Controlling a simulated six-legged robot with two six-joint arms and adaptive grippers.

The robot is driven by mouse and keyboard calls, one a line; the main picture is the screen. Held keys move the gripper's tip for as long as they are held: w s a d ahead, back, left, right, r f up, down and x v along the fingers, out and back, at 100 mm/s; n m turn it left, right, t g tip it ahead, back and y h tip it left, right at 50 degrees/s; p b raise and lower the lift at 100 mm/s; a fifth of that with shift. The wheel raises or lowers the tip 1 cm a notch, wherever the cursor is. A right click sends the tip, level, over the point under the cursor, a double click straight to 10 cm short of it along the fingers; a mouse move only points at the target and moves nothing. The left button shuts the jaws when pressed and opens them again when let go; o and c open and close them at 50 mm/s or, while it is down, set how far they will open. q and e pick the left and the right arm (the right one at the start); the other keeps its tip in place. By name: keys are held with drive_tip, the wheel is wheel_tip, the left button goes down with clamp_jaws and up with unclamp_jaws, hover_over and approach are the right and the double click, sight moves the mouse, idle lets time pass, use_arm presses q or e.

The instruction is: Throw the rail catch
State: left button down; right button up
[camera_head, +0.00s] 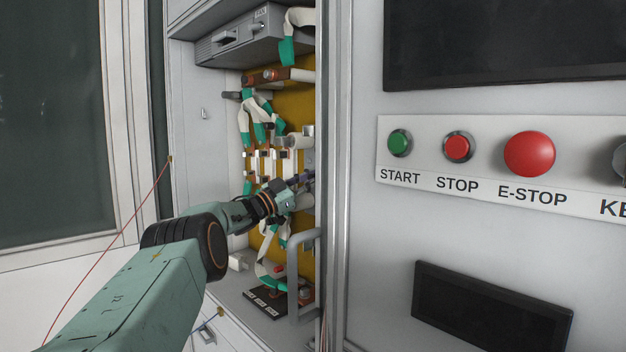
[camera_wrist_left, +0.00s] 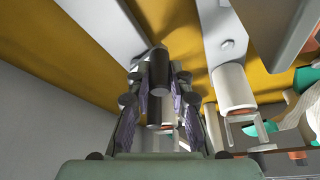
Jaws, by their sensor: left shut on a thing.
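My left arm reaches from the lower left into the open cabinet in the head view. Its gripper (camera_head: 304,178) is at the right side of the fuse panel, beside the cabinet's door post. In the left wrist view the two purple-padded fingers (camera_wrist_left: 157,112) are shut around a dark grey cylindrical grip (camera_wrist_left: 157,74), which I take to be the rail catch. The grip stands in front of a pale metal strip (camera_wrist_left: 105,28) on the yellow panel. In the head view the catch is hidden behind the gripper and post. My right gripper is not in view.
The yellow panel (camera_head: 293,103) carries white fuse blocks and white-and-green straps close around the gripper. A white cylinder (camera_wrist_left: 233,86) stands just right of the fingers. A grey bar handle (camera_head: 294,290) is below. The control panel has START (camera_head: 399,143), STOP and E-STOP (camera_head: 529,154) buttons.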

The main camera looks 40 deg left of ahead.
use_arm(q)
drive_tip(key=shift+r+m, duration=0.3)
drive_tip(key=shift+m, duration=0.3)
drive_tip(key=c, duration=1.2)
unclamp_jaws()
drive_tip(key=shift+a+f, duration=0.1)
drive_tip(key=shift+s+a, duration=0.1)
drive_tip(key=v, duration=0.2)
drive_tip(key=shift+s+f, duration=0.1)
drive_tip(key=shift+s, duration=0.25)
drive_tip(key=v, duration=0.9)
